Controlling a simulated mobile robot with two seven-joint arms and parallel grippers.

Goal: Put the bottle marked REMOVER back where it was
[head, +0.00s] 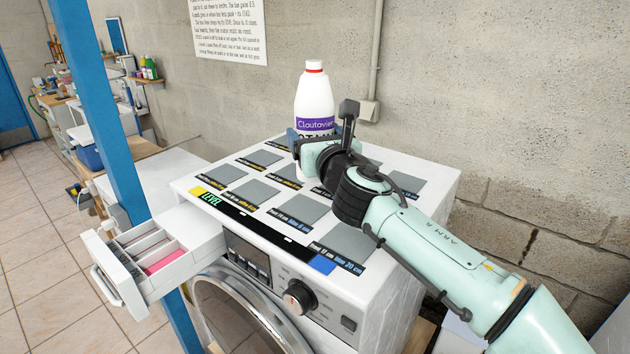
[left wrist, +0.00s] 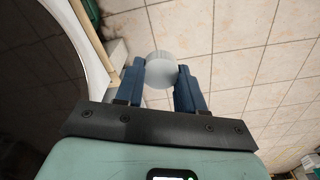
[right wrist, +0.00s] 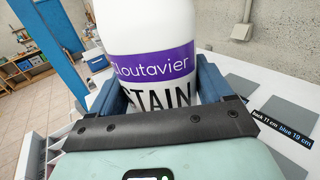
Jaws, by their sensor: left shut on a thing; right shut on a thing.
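A white bottle (head: 313,95) with a red cap and a purple label reading "Cloutavier" is upright at the back of the white washer top (head: 440,180). My right gripper (head: 318,138) is shut around its lower body. In the right wrist view the bottle (right wrist: 145,25) shows "STAIN" below the label; any word lower down is hidden by the gripper. I cannot tell whether its base touches the top. My left gripper (left wrist: 165,78) shows only in the left wrist view, shut on a pale grey round thing (left wrist: 160,68) above the tiled floor.
Grey square pads (head: 300,209) with printed size labels lie in rows on the washer top. A "LEVEL" strip (head: 210,198) runs along its front. An open drawer (head: 120,275) juts out at left beside a blue post (head: 110,120). A printed notice (head: 230,25) hangs on the wall.

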